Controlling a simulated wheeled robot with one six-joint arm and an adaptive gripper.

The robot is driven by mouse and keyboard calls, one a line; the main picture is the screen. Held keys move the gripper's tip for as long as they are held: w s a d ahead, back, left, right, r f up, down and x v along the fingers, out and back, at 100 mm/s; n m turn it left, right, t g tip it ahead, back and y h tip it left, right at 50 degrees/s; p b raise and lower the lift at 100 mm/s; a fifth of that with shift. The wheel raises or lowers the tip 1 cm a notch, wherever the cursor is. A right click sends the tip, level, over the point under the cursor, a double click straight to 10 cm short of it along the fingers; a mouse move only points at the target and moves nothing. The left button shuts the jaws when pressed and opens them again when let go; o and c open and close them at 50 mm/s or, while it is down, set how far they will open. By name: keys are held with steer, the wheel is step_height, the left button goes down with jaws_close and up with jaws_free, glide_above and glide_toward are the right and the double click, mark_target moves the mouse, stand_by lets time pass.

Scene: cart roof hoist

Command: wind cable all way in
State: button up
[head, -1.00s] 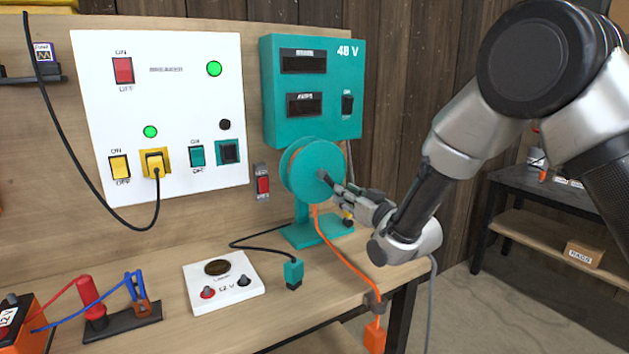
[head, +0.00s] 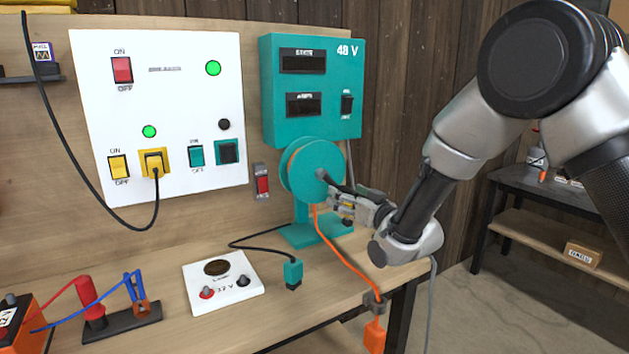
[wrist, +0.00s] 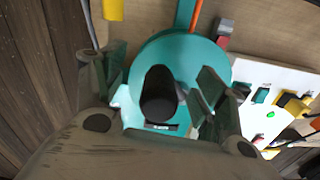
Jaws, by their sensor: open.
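The teal cable reel (head: 314,168) stands upright on a teal foot on the bench; it also shows in the wrist view (wrist: 150,52). Its dark crank knob (wrist: 158,95) sticks out toward the wrist camera, between the fingers. The orange cable (head: 344,254) runs down from the reel, through a dark guide (head: 374,301) at the bench edge. An orange block (head: 375,336) hangs on the cable just below the guide. My gripper (head: 336,196) is beside the reel's front face. In the wrist view, its fingers (wrist: 158,90) are open, one either side of the knob, with gaps.
A teal 48 V box (head: 325,118) is fixed behind and above the reel. A white switch panel (head: 180,60) is at left.

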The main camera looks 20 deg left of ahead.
steer(key=v, duration=0.9)
stand_by(0.4)
steer(key=w+d+r+m+h, duration=0.1)
steer(key=d+r+m+h, duration=0.2)
steer(key=d, duration=0.7)
steer(key=w+d+r+h, duration=0.2)
steer(key=d+r+h, duration=0.15)
steer(key=d, duration=0.75)
steer(key=s+d+r+m+g+h, duration=0.15)
steer(key=s+d+h, duration=0.3)
steer(key=d, duration=0.65)
steer(key=s+d+m+g+h, duration=0.1)
steer(key=s+d+g, duration=0.1)
steer(key=s+d, duration=0.3)
steer(key=s+d+m+g+h, duration=0.1)
steer(key=s+d, duration=0.4)
steer(key=s, duration=0.7)
steer(key=s+d+m+g, duration=0.2)
steer(key=s+d, duration=0.3)
steer(key=s, duration=0.4)
steer(key=shift+s+d+f+g+h, duration=0.3)
steer(key=shift+d+f+g+h, duration=0.1)
steer(key=shift+f+g, duration=0.1)
